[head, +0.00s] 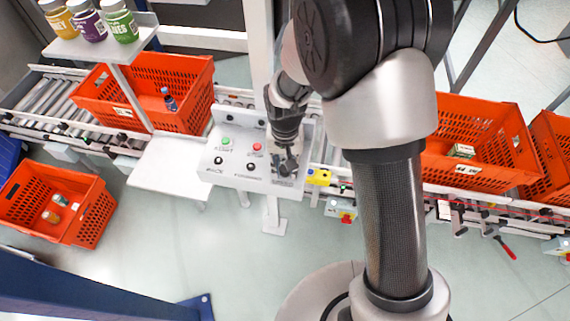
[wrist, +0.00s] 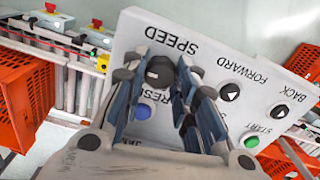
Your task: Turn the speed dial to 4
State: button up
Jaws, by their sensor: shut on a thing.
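The speed dial (wrist: 159,71) is a round black knob with a pale mark, beside the upside-down word SPEED on the white control panel (wrist: 130,33) in the wrist view. My gripper (wrist: 171,72) reaches down to the panel with one finger on each side of the dial, shut on it. No scale numbers are readable around the dial, so I cannot tell its setting. In the head view my gripper (head: 286,167) is over the right part of the panel (head: 232,172) and hides the dial; the SPEED label shows just below.
A blue button (wrist: 142,111) lies close to the fingers. FORWARD (wrist: 230,91) and BACK (wrist: 279,111) knobs and a green START button (wrist: 250,142) share the panel. In the head view, orange totes (head: 190,101) stand on the conveyor behind; a white shelf (head: 160,166) adjoins the panel.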

aim_at(285, 168)
jog(key=o, duration=1.1)
jog(key=shift+r, duration=6.05)
